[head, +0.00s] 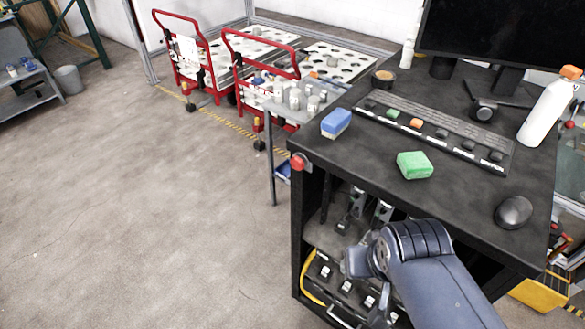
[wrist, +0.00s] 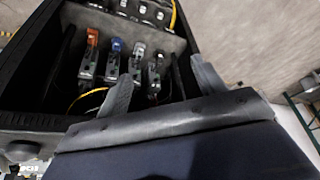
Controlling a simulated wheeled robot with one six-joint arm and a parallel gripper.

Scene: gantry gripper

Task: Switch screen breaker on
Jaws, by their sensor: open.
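A row of breakers stands inside the open front of the black cabinet (head: 297,235). In the wrist view I see an orange-topped breaker (wrist: 92,37), a blue-topped one (wrist: 116,46), a pale-topped one (wrist: 139,50) and a grey one (wrist: 154,72). Which one is the screen breaker, and its on or off state, I cannot tell. My gripper (wrist: 162,70) is open and empty, its fingers spread in front of the pale and grey breakers, apart or touching unclear. In the head view my gripper (head: 357,262) is at the cabinet opening. The monitor (head: 490,35) above is dark.
A red button (head: 297,162) sits at the desk corner. A yellow cable (head: 309,280) hangs inside. The floor at left is clear.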

